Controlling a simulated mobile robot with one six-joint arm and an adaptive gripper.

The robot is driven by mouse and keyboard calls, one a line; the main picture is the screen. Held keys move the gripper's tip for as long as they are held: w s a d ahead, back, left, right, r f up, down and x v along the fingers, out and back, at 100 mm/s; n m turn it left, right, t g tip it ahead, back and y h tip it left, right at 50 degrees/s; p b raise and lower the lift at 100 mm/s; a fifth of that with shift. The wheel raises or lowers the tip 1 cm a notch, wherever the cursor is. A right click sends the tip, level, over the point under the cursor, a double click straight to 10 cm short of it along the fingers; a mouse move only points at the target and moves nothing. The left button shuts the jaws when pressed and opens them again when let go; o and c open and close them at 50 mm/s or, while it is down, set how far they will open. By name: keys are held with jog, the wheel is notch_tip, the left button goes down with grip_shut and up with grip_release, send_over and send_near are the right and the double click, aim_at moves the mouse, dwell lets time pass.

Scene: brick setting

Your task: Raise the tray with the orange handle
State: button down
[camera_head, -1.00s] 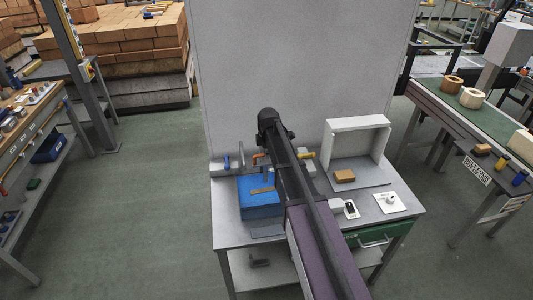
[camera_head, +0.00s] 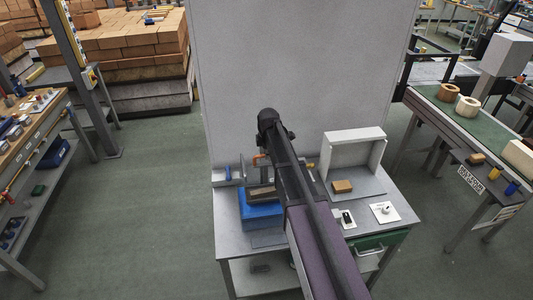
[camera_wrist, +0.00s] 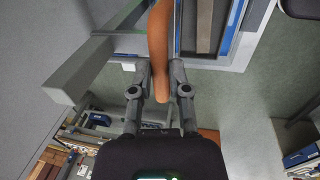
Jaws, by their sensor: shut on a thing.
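The orange handle (camera_wrist: 159,40) runs down the middle of the wrist view. My gripper (camera_wrist: 159,76) is shut on it, one finger on each side. In the head view a small part of the orange handle (camera_head: 263,160) shows beside my arm. Below it a grey tray with a brown strip (camera_head: 262,191) is at the top of a blue box (camera_head: 262,216) on the grey table's left side. My arm hides part of both. In the wrist view the brown strip (camera_wrist: 204,24) lies between blue edges. Whether the tray is clear of the box I cannot tell.
The grey table (camera_head: 228,232) stands against a tall grey panel (camera_head: 290,70). An open white box (camera_head: 355,150), a small brown brick (camera_head: 341,186) and a white switch plate (camera_head: 385,212) are to the right. A green drawer (camera_head: 376,245) is below.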

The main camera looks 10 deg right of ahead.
aim_at(267, 173)
jog(key=shift+w+r, duration=0.15)
jog(key=c, duration=0.6)
grip_release()
jog(key=f+b, duration=1.1)
jog(key=shift+s+f, duration=0.2)
jog(key=shift+f, duration=0.05)
jog(key=shift+r, duration=0.2)
dwell(0.4)
jog(key=s+r+p, duration=0.3)
jog(key=r+p, duration=1.2)
jog(key=shift+r, duration=0.15)
dwell(1.7)
dwell(0.5)
